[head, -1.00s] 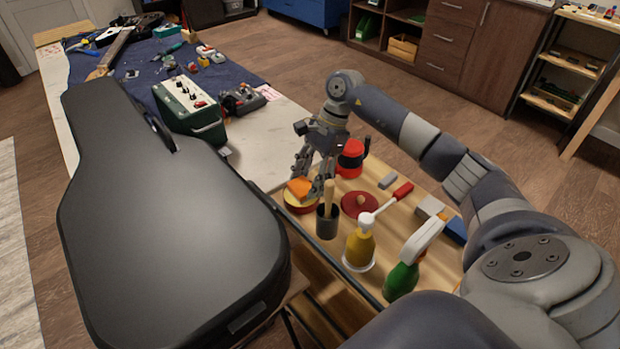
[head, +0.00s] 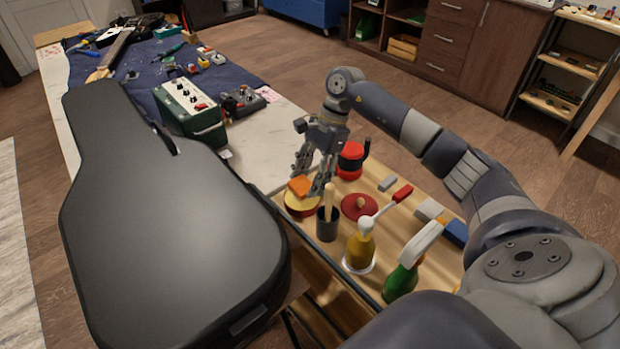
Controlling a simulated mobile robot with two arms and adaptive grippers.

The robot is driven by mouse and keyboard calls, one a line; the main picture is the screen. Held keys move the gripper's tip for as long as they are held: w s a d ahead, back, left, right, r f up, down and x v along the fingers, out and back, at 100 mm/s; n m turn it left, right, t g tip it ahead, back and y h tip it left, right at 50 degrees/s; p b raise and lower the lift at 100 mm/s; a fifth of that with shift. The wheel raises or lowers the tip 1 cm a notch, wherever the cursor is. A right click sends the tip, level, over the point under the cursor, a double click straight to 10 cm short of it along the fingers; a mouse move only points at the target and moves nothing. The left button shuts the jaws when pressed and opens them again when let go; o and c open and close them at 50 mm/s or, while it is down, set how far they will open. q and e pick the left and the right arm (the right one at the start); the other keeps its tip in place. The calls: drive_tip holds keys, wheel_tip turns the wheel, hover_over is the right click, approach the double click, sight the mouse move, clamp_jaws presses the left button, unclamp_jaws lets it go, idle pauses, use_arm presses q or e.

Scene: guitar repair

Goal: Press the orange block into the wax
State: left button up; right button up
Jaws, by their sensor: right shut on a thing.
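The orange block (head: 300,186) is held between the fingers of my right gripper (head: 311,178), which is shut on it. The wax tin (head: 302,207), a low round tin with a red side and a yellow top, stands on the wooden surface right below. The block overlaps the tin's far part in the picture; whether it touches the wax cannot be told. The red lid with a small knob (head: 360,207) lies to the right of the tin. My left gripper is not in view.
A dark cup with a wooden handle (head: 327,225) stands close in front of the tin. A yellow bottle (head: 359,248), a green spray bottle (head: 402,280) and a red pot (head: 350,160) are nearby. A black guitar case (head: 165,215) fills the left.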

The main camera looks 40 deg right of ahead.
drive_tip(key=shift+r, duration=0.65)
drive_tip(key=shift+r+p, duration=0.6)
drive_tip(key=shift+r, duration=0.15)
wheel_tip(320, 180, up, 2)
drive_tip(key=shift+w+p, duration=0.1)
drive_tip(key=shift+p, duration=0.45)
drive_tip(key=shift+r, duration=0.2)
